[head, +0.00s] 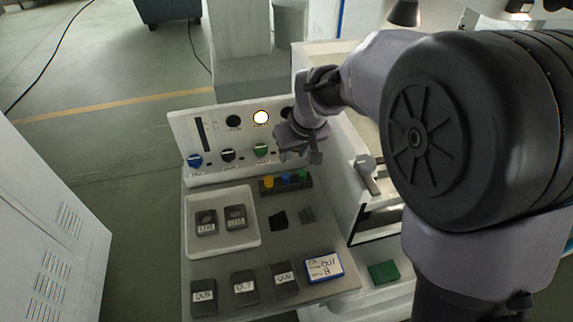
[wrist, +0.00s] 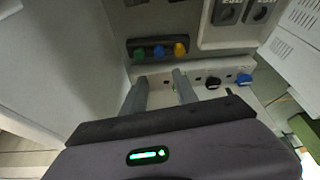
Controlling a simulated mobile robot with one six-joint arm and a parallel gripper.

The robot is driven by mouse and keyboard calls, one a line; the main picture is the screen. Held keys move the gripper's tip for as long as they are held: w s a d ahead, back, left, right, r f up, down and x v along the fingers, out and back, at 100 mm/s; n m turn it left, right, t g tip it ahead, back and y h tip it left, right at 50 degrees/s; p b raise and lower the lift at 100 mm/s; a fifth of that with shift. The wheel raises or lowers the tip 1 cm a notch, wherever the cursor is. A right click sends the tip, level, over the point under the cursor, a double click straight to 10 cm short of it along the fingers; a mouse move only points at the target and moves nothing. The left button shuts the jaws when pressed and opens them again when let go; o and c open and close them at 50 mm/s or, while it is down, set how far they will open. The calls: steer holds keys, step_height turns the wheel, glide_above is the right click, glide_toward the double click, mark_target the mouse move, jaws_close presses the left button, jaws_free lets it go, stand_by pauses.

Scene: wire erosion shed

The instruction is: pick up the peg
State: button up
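A small dark rack (head: 285,187) stands at the back of the bench, in front of the control panel. It holds three upright pegs: a yellow peg (head: 268,181), a blue peg (head: 285,178) and a green peg (head: 302,174). In the wrist view the same rack (wrist: 160,60) lies beyond my fingertips, with the green peg (wrist: 139,53), blue peg (wrist: 159,51) and yellow peg (wrist: 180,49) in a row. My gripper (head: 308,153) is above and behind the rack, near the panel. In the wrist view my gripper (wrist: 159,78) has its fingers apart, with nothing held between them.
The control panel (head: 215,137) with knobs and a lit lamp (head: 261,117) rises behind the rack. A white tray (head: 222,250) holds two dark labelled blocks. Several labelled blocks, a blue-framed card (head: 324,267) and a green block (head: 383,271) lie nearer. A white machine (head: 345,180) stands right.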

steer(key=b, duration=0.2)
glide_above(285, 176)
steer(key=s, duration=0.2)
steer(key=f, duration=0.5)
steer(key=d+f, duration=0.1)
steer(key=f, duration=0.1)
steer(key=shift+w+f, duration=0.1)
steer(key=shift+f, duration=0.3)
steer(key=x, duration=0.1)
steer(key=b+x, duration=0.1)
steer(key=x, duration=0.1)
steer(key=b+x, duration=0.1)
steer(key=x, duration=0.1)
steer(key=shift+s+d+f, duration=0.1)
steer(key=shift+s+d, duration=0.05)
steer(key=shift+s, duration=0.15)
steer(key=shift+w+f, duration=0.2)
steer(key=shift+f, duration=0.05)
steer(key=shift+r, duration=0.15)
steer(key=shift+c, duration=0.4)
jaws_close()
